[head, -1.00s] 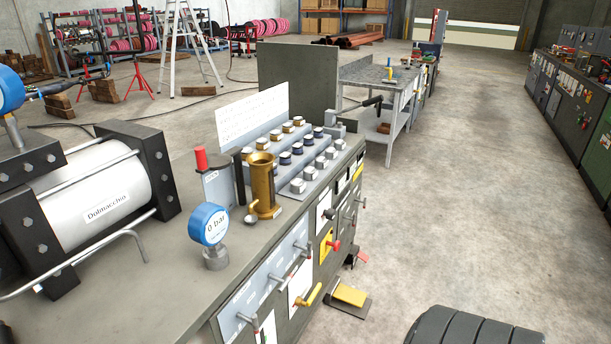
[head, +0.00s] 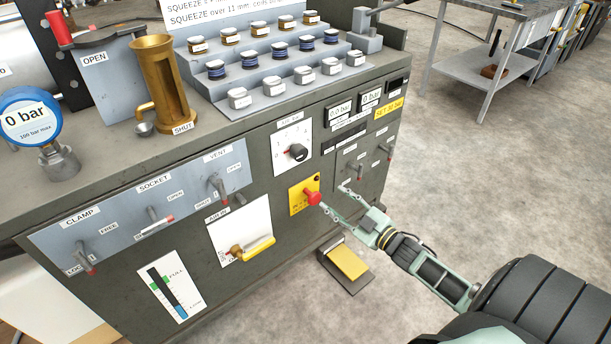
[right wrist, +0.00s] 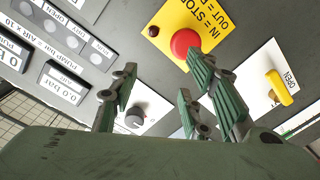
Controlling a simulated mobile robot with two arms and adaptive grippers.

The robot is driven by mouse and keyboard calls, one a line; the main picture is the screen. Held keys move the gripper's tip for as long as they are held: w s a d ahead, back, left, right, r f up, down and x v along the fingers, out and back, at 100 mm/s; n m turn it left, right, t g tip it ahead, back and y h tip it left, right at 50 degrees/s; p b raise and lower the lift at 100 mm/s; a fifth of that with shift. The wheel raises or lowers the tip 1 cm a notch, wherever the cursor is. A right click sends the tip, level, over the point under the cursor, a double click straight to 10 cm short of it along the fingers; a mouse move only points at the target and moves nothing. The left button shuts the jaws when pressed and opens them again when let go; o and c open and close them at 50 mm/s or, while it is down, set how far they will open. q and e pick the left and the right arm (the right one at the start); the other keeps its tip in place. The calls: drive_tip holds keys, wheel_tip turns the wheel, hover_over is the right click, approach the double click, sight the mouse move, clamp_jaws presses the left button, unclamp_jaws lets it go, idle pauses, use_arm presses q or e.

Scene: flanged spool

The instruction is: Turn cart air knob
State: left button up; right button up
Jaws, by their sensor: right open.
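A black round knob (head: 298,153) sits on a white dial plate on the cart front (head: 290,215); in the right wrist view the knob (right wrist: 135,118) shows between my fingers, farther back. A yellow lever handle (head: 253,249) sits on another white plate, lower left, and shows at right in the wrist view (right wrist: 279,90). My right gripper (head: 334,197) is open and empty before the panel, right of a red push button (head: 313,198). One finger overlaps this button in the wrist view; contact is unclear. My left gripper is out of view.
A row of levers (head: 150,215) lies left of the knob. Displays (head: 355,105) and small levers lie to its right. A yellow pedal (head: 348,262) stands on the floor below. A blue gauge (head: 30,118) and brass cup (head: 160,85) stand on top.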

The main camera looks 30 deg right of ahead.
wheel_tip(320, 180, up, 7)
drive_tip(key=w+a+n+t+y+b, duration=0.1)
drive_tip(key=n+t+y+b, duration=0.1)
drive_tip(key=n+y, duration=0.1)
drive_tip(key=n+y+b, duration=0.1)
drive_tip(key=n+y, duration=0.1)
approach(305, 154)
drive_tip(key=w, duration=0.2)
drive_tip(key=x, duration=0.4)
drive_tip(key=b+x, duration=0.1)
drive_tip(key=x, duration=0.1)
drive_tip(key=shift+a+r, duration=0.25)
drive_tip(key=shift+a, duration=0.05)
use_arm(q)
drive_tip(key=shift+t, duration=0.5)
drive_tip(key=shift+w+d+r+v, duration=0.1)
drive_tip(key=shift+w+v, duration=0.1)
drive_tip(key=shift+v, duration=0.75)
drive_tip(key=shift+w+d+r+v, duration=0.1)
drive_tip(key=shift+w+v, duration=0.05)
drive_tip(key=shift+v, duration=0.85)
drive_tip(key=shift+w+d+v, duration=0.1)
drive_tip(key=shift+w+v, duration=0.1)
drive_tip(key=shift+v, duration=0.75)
use_arm(e)
drive_tip(key=shift+w+a+r, duration=0.1)
drive_tip(key=shift+w+a, duration=0.1)
drive_tip(key=shift+w, duration=0.35)
drive_tip(key=shift+c, duration=0.4)
